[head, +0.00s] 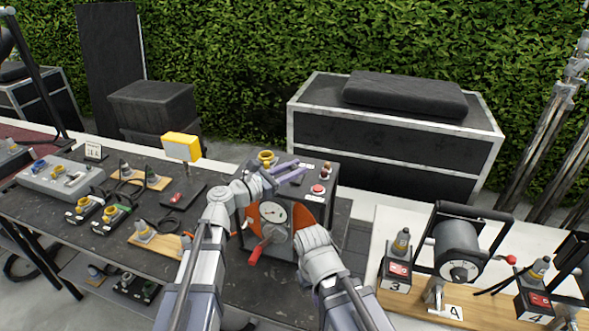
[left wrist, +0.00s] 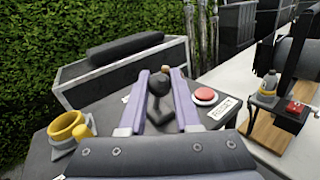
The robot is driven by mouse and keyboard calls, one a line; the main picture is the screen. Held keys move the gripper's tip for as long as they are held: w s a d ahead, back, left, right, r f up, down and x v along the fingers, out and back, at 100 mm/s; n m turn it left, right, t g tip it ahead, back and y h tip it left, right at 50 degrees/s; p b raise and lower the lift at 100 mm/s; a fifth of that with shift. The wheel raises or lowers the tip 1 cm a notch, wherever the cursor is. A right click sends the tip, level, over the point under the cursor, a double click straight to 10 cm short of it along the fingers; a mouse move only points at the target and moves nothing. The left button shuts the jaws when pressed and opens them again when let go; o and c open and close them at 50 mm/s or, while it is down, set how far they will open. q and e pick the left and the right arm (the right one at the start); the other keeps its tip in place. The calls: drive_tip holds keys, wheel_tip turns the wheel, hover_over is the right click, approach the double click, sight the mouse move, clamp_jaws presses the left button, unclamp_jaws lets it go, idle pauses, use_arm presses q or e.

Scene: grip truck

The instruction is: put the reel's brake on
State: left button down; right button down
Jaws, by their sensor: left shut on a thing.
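A dark box (head: 328,178) on the bench has an orange part and a grey front plate with a round dial (head: 272,212). A crank with a red handle (head: 255,253) is on that front. On the box top are a yellow ring-shaped fitting (left wrist: 67,128) and a red button (left wrist: 205,96). My left gripper (head: 298,171) reaches over the box top. In the left wrist view its purple fingers are shut on an upright black lever (left wrist: 159,88) between them. My right wrist is by the box's right front; its fingers are hidden.
A black drum (head: 457,248) in a frame stands on the white table at right, beside several small switch units. Switch boxes and wooden blocks crowd the bench at left. A large black case (head: 390,150) stands behind, before a hedge.

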use_arm(q)
drive_tip(key=shift+r+p, duration=0.25)
drive_tip(key=shift+p, duration=0.25)
drive_tip(key=w+n+g+y+p, duration=0.1)
drive_tip(key=p, duration=0.2)
drive_tip(key=w+d+n+g+y+p, duration=0.1)
drive_tip(key=g+p, duration=0.1)
drive_tip(key=p, duration=0.2)
drive_tip(key=w+r+n+g+y+p, duration=0.1)
drive_tip(key=w+y+p, duration=0.1)
drive_tip(key=p, duration=0.2)
drive_tip(key=shift+d+g, duration=0.15)
drive_tip(key=shift+g, duration=0.15)
drive_tip(key=shift+w+d+f+n+g+y+p, duration=0.15)
drive_tip(key=shift+w+f+n+g+y+p, duration=0.15)
drive_tip(key=shift+w+n+g+y+p, duration=0.5)
drive_tip(key=shift+w+d+f+g+p, duration=0.2)
drive_tip(key=shift+f+g+p, duration=0.25)
drive_tip(key=shift+g+p, duration=0.5)
drive_tip(key=c, duration=0.6)
unclamp_jaws()
drive_tip(key=shift+n, duration=0.3)
